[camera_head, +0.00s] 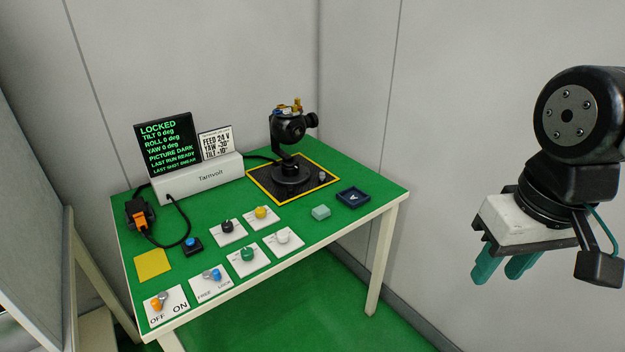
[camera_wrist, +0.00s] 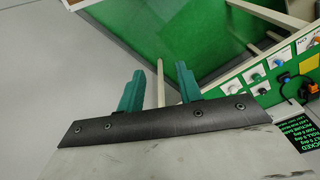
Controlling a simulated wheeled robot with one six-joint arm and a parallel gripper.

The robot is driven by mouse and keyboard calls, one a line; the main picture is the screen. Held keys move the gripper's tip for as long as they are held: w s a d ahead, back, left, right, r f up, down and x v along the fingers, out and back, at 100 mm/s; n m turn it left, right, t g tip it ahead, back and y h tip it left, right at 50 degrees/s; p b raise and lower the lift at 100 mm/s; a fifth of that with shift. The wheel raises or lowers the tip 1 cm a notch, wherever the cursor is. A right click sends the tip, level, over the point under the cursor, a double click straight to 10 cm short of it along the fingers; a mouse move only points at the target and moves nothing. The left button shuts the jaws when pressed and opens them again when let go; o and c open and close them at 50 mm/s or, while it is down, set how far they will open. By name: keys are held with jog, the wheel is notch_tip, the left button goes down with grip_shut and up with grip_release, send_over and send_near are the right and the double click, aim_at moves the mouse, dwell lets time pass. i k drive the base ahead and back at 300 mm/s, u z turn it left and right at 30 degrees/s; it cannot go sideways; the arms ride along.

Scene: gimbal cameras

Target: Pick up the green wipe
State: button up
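The green wipe (camera_head: 321,212) is a small pale green folded pad lying flat on the green tabletop, near the table's front right side. It lies just left of a dark blue square tray (camera_head: 353,198). I cannot make the wipe out in the wrist view. My gripper (camera_head: 498,277) hangs in the air to the right of the table, well apart from the wipe. Its two teal fingers are spread with an empty gap between them, which also shows in the wrist view (camera_wrist: 160,72).
The table (camera_head: 211,262) stands against grey walls. A black gimbal camera (camera_head: 291,140) stands on a yellow-edged mat behind the wipe. Several knob and switch plates, such as the white-knob one (camera_head: 283,242), lie left of it. A screen (camera_head: 169,145) and white control box (camera_head: 198,178) stand behind.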

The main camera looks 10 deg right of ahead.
aim_at(322, 212)
jog(key=z, duration=0.05)
jog(key=i, duration=0.95)
jog(key=z, duration=0.05)
